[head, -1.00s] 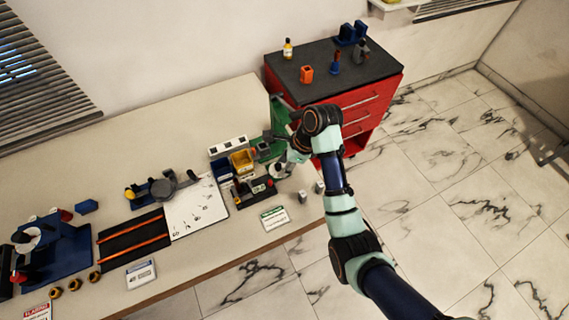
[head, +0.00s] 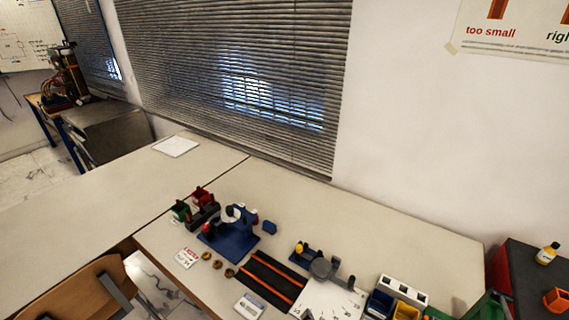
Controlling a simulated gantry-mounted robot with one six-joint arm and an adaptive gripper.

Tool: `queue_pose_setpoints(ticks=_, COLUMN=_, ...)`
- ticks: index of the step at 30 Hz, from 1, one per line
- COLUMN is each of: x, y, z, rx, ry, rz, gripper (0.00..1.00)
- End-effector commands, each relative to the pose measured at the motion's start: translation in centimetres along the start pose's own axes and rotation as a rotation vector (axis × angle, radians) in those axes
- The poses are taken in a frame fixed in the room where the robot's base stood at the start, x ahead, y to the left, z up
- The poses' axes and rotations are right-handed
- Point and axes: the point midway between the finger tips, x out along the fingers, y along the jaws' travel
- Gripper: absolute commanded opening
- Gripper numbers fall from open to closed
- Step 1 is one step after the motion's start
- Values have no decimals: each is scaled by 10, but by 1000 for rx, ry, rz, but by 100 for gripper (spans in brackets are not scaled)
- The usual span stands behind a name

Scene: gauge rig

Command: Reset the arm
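My arm and my gripper are outside the head view now, so I cannot see whether the gripper is open or shut. The gauge rig parts stand on the long beige table (head: 365,215). A blue fixture (head: 232,240) with a round pale part stands near the table's middle. To its right are a black mat with orange rails (head: 270,279), a white marked plate (head: 326,302) and a grey round gauge part (head: 321,268).
Yellow (head: 405,312) and blue bins (head: 379,304) sit at the lower right. A dark-topped red cabinet (head: 500,271) is at the right edge. A wooden chair (head: 92,291) stands at the table's front left. The table's back strip is clear.

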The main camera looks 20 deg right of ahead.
Motion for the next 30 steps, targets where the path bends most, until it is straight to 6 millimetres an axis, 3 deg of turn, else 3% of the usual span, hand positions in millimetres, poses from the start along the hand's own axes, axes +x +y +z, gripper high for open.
queue_pose_setpoints(ticks=1, x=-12, y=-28, z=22, rx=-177, ry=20, rz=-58, gripper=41)
queue_pose_setpoints(ticks=3, x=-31, y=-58, z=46, rx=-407, ry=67, rz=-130, gripper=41)
queue_pose_setpoints(ticks=9, x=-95, y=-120, z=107, rx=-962, ry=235, rz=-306, gripper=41)
queue_pose_setpoints(ticks=12, x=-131, y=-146, z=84, rx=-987, ry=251, rz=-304, gripper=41)
queue_pose_setpoints(ticks=20, x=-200, y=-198, z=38, rx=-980, ry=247, rz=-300, gripper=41)
queue_pose_setpoints(ticks=24, x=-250, y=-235, z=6, rx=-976, ry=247, rz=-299, gripper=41)
queue_pose_setpoints(ticks=27, x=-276, y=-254, z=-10, rx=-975, ry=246, rz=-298, gripper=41)
queue_pose_setpoints(ticks=30, x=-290, y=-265, z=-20, rx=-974, ry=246, rz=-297, gripper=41)
